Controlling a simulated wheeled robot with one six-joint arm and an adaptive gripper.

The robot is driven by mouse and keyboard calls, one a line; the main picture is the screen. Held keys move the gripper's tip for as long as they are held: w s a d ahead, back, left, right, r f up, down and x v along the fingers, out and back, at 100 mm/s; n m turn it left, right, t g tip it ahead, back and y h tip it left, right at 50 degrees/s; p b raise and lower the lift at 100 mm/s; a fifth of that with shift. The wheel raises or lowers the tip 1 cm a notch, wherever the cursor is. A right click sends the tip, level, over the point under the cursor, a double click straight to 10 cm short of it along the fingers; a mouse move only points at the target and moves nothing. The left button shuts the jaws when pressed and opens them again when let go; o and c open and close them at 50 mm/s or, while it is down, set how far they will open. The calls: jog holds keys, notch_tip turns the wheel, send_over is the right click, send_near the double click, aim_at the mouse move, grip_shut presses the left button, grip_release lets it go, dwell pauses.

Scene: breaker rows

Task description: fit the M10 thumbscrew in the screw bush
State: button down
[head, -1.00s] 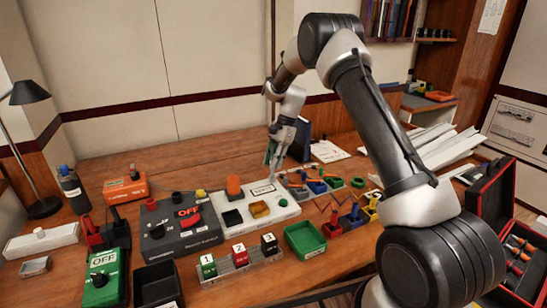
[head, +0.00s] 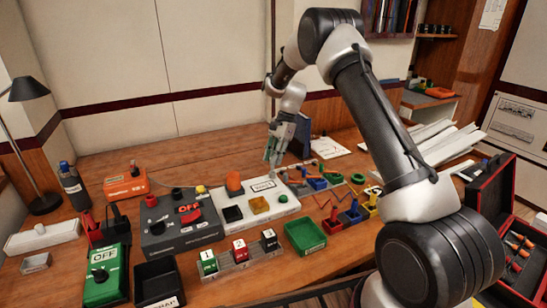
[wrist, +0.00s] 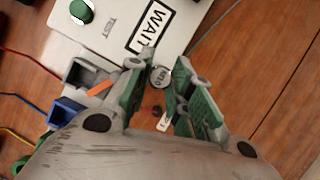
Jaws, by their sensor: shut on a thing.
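The M10 thumbscrew (wrist: 160,76) shows its round grey, marked head in the wrist view, between the fingertips of my gripper (wrist: 158,68). The green-padded fingers are shut on it. In the head view my gripper (head: 274,152) points down just behind the white panel with the WAIT label, and the thumbscrew is too small to make out there. A small dark round thing (wrist: 157,110) with a white tag (wrist: 164,121) lies below, between the fingers in the wrist view. I cannot tell whether it is the screw bush.
The white panel (wrist: 108,40) carries a green button (wrist: 81,11). Grey (wrist: 90,75) and blue (wrist: 66,112) holders with wires stand close to my left finger. A green tray (head: 305,237) stands in front. Bare wood lies right of the fingers in the wrist view.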

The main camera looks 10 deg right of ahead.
jog(key=shift+f, duration=1.6)
jog(key=c, duration=1.2)
grip_release()
jog(key=v, duration=1.2)
